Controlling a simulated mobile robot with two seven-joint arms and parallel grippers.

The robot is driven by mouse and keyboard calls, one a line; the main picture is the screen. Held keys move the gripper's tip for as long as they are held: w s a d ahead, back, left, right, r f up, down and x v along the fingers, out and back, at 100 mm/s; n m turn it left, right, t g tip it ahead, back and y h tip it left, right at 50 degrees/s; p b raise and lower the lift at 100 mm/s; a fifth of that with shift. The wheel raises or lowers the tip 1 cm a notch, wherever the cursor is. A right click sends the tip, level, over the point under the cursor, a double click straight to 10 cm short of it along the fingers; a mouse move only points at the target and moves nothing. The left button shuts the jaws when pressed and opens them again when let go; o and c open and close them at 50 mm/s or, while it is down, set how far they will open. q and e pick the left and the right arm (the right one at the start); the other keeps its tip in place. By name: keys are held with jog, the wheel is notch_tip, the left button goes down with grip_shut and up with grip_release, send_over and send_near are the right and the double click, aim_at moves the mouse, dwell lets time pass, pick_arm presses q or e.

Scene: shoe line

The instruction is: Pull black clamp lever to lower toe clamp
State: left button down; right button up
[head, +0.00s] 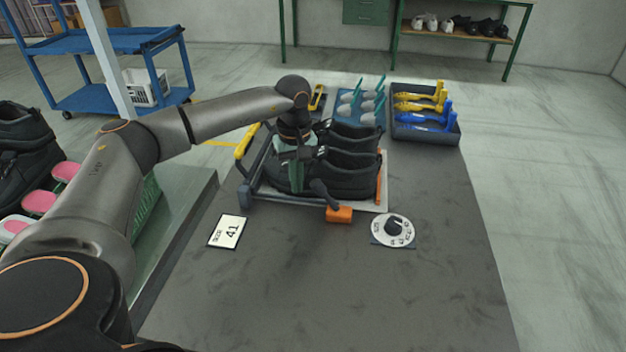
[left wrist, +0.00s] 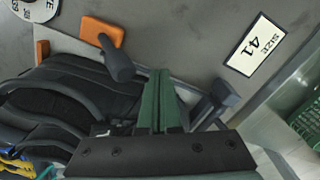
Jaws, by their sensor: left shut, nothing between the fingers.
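A short black lever (head: 322,193) with a rounded end leans beside an orange block (head: 339,214) at the front of the shoe fixture. In the left wrist view the lever (left wrist: 117,60) lies left of my fingers, with the orange block (left wrist: 103,31) just beyond it. My left gripper (head: 288,178) is over the fixture's left part, its green fingers shut and empty; they also show in the left wrist view (left wrist: 158,95). The fingertips look apart from the lever. Black shoes (head: 352,180) sit in the fixture. I cannot make out the toe clamp. My right gripper is out of view.
A dial (head: 393,230) and a size 41 card (head: 227,231) lie on the grey table. A dark tray (head: 425,135) with yellow and blue tools stands at the back right. A yellow-handled frame (head: 245,140) borders the fixture's left. The table's front is clear.

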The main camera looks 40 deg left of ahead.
pick_arm(q)
jog(key=shift+w+d, duration=0.3)
jog(key=shift+d, duration=0.35)
jog(key=shift+w+d, duration=0.25)
jog(key=shift+d, duration=0.35)
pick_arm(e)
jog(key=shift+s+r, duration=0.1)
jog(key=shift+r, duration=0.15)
pick_arm(q)
jog(key=shift+d+f, duration=0.1)
jog(key=shift+d, duration=0.05)
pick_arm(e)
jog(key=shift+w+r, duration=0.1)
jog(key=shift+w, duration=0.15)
